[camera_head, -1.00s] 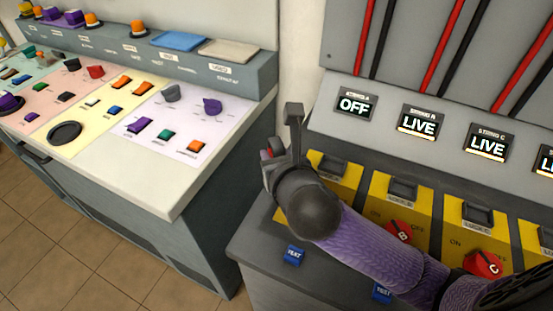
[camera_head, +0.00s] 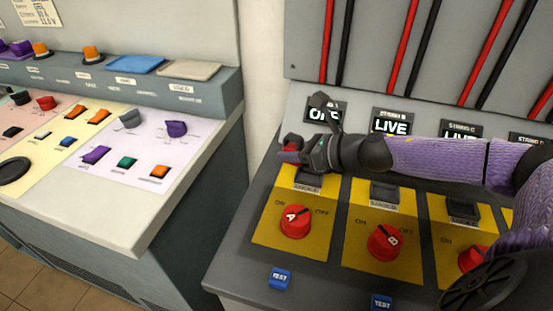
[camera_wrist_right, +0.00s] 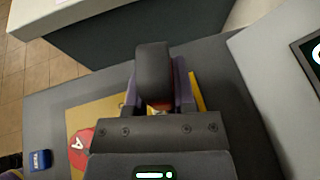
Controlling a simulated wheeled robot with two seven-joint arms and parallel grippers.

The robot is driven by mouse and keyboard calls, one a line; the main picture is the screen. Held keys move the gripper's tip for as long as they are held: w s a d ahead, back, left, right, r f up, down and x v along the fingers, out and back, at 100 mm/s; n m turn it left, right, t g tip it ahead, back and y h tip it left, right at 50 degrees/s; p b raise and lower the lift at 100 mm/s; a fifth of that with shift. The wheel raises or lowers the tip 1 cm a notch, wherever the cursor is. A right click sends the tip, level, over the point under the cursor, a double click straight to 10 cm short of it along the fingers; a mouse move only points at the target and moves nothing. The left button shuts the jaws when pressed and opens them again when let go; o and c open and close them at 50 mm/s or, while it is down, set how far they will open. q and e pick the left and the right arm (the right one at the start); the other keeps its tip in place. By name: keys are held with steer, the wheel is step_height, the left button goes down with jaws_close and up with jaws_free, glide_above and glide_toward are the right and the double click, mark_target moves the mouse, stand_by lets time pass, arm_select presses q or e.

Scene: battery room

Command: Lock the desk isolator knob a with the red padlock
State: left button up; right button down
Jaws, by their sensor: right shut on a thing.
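Red isolator knob A (camera_head: 295,221) sits on a yellow plate (camera_head: 265,232) at the left end of the sloped desk; it also shows in the wrist view (camera_wrist_right: 80,150). Above it is a dark hasp block with a label (camera_head: 308,183). My right gripper (camera_head: 291,152) is shut on the red padlock (camera_head: 293,140), just above and left of that block. My left gripper is not in view.
Red knob B (camera_head: 385,241) and another knob (camera_head: 473,257) stand to the right, with dark hasps above. A partly covered display (camera_head: 325,112) reads OFF; its neighbour (camera_head: 390,126) reads LIVE. Blue TEST buttons (camera_head: 279,278) line the front. A console (camera_head: 120,200) stands left across a gap.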

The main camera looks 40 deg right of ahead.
mark_target(307, 178)
steer(key=d, duration=0.1)
steer(key=d+n+y, duration=0.1)
steer(key=s+d+r+g+b, duration=0.1)
steer(key=shift+s+n+y, duration=0.1)
steer(key=shift+n+y, duration=0.3)
steer(key=shift+s+d+r+n+g+y+b, duration=0.2)
steer(key=shift+s+r+n+g+y+b, duration=0.1)
steer(key=shift+n+y, duration=0.1)
steer(key=shift+f+b, duration=0.4)
steer(key=shift+f, duration=0.2)
step_height(307, 178, down, 4)
steer(key=b, duration=0.3)
steer(key=shift+f, duration=0.35)
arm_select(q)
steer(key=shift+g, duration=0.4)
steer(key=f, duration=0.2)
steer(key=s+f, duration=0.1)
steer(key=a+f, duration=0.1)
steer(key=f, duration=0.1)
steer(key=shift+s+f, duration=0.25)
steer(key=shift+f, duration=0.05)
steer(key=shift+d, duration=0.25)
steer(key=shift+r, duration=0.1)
arm_select(e)
steer(key=shift+r, duration=0.2)
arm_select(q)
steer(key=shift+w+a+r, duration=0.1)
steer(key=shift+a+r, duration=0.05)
